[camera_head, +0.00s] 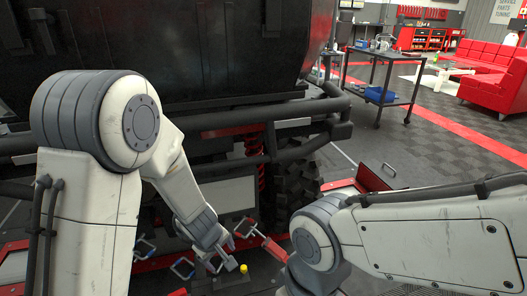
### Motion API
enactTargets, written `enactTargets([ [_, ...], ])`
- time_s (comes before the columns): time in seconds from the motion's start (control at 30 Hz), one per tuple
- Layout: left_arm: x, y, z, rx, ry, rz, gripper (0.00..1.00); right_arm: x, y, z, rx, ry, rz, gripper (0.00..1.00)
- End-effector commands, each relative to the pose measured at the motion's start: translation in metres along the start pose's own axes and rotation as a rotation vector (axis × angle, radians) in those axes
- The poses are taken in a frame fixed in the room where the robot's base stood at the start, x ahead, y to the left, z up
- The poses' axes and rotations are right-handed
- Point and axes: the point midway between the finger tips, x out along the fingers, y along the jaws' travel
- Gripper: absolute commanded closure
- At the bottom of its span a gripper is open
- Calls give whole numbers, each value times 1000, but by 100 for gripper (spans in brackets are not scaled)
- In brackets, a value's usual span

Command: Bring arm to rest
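My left arm (95,190) rises large on the left, bends at a high elbow and reaches down to the lower middle. Its gripper (222,255) is small there, close to red-ended and blue-ended metal handles, and I cannot tell whether it is open or shut or touches them. My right arm (430,240) comes in low from the right. Its elbow (318,235) is near the lower middle, and the link beyond it drops out of the bottom edge. My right gripper is not visible.
A dark vehicle with a tubular bumper (315,112) and a tyre (296,185) stands close ahead. A red box (370,180) and a yellow knob (243,268) are near the arms. A cart (385,80) and red sofa (497,80) stand farther back right, with open floor (420,140) before them.

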Motion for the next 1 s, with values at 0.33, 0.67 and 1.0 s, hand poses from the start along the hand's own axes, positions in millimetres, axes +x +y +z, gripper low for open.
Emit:
enactTargets([
  [0.33, -76, -40, 1, 535, -52, 6, 20, 0, 0, 0, 0, 0, 0, 41],
  [0.67, -111, -84, -4, 812, -50, -87, 20, 0, 0, 0, 0, 0, 0, 41],
  [1.0, -137, -65, 55, 1030, -137, -65, 20, 0, 0, 0, 0, 0, 0, 41],
])
